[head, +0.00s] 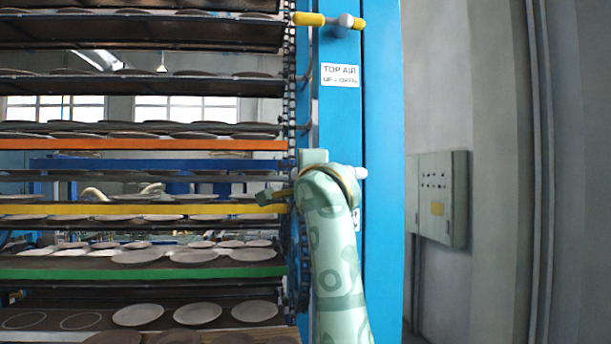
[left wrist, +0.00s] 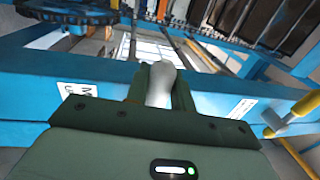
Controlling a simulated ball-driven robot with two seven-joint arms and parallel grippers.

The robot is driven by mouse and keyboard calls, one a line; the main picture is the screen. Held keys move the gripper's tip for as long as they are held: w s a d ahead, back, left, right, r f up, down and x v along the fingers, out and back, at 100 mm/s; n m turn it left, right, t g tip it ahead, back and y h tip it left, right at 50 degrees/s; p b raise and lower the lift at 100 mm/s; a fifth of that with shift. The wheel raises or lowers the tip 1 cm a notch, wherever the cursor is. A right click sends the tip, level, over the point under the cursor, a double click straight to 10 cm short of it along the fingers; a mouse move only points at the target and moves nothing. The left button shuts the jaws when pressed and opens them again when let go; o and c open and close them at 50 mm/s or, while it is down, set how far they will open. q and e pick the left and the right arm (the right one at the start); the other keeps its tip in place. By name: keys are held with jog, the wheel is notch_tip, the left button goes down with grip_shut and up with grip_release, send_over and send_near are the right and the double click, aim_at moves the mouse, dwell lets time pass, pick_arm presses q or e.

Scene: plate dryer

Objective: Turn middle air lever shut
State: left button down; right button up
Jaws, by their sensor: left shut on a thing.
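The middle air lever is mostly hidden behind my left arm in the head view. A pale rounded end (head: 360,172), which seems part of it, shows just right of my wrist on the blue post. My left gripper (left wrist: 160,75) is shut on a pale grey rounded part of the lever (left wrist: 159,88), seen between its two fingers in the left wrist view. In the head view the gripper (head: 280,193) is at the post's left edge, largely hidden by my wrist. A partly visible white label starting with M (left wrist: 75,92) is on the blue frame. My right gripper is not in view.
The top air lever (head: 310,19), yellow with a grey ball, lies nearly level above the TOP AIR label (head: 340,75). Plate racks (head: 150,255) fill the left. A grey electrical box (head: 440,198) hangs at right.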

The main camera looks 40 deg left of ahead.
pick_arm(q)
jog(key=c, duration=1.2)
grip_release()
jog(key=shift+f, duration=0.1)
jog(key=shift+c, duration=0.2)
jog(key=b+v, duration=0.1)
jog(key=v, duration=1.5)
jog(key=shift+s+d, duration=0.1)
